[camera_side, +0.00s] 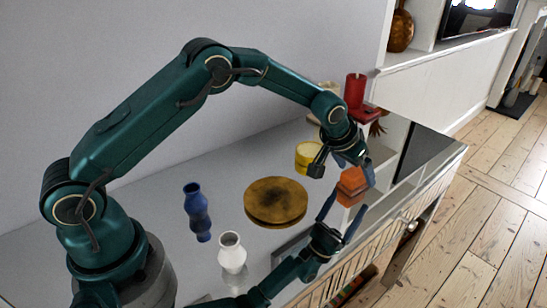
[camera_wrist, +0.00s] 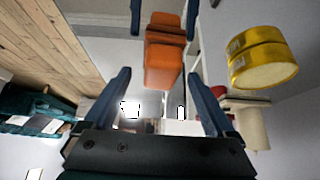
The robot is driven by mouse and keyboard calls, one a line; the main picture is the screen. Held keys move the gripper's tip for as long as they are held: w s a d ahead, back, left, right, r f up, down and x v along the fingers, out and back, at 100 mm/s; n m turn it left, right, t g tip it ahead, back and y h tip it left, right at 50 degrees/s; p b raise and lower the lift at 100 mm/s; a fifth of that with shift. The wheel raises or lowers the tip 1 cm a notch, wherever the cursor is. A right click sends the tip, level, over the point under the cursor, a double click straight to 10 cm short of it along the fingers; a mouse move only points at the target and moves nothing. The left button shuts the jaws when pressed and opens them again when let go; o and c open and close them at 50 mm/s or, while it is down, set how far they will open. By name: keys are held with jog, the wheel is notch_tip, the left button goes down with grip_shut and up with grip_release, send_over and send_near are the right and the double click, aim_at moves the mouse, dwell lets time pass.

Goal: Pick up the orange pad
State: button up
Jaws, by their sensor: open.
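The orange pad (camera_side: 353,178) is a small block on the glossy grey top near its front edge, with its reflection below it in the side view. My gripper (camera_side: 343,172) is open just above and around the pad's near side. In the wrist view the orange pad (camera_wrist: 163,66) lies between and slightly beyond the two blue fingers of my gripper (camera_wrist: 160,78), with clear gaps on both sides. No contact shows. A mirrored copy of the pad and fingers appears at the top of the wrist view.
A yellow tin (camera_side: 308,155) stands left of the pad; it also shows in the wrist view (camera_wrist: 264,70). A golden round plate (camera_side: 275,198), a blue vase (camera_side: 192,200) and a white vase (camera_side: 231,248) stand further left. A red candle (camera_side: 355,90) is behind.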

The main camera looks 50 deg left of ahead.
jog(key=shift+x, duration=1)
jog(key=c, duration=1.4)
jog(key=shift+r, duration=0.15)
notch_tip(320, 180, up, 4)
jog(key=shift+f, duration=0.2)
jog(key=s+a+r, duration=0.4)
jog(key=a+r, duration=0.3)
jog(key=a, duration=0.3)
jog(key=shift+s+a, duration=0.2)
jog(key=shift+a, duration=0.2)
jog(key=shift+r, duration=0.1)
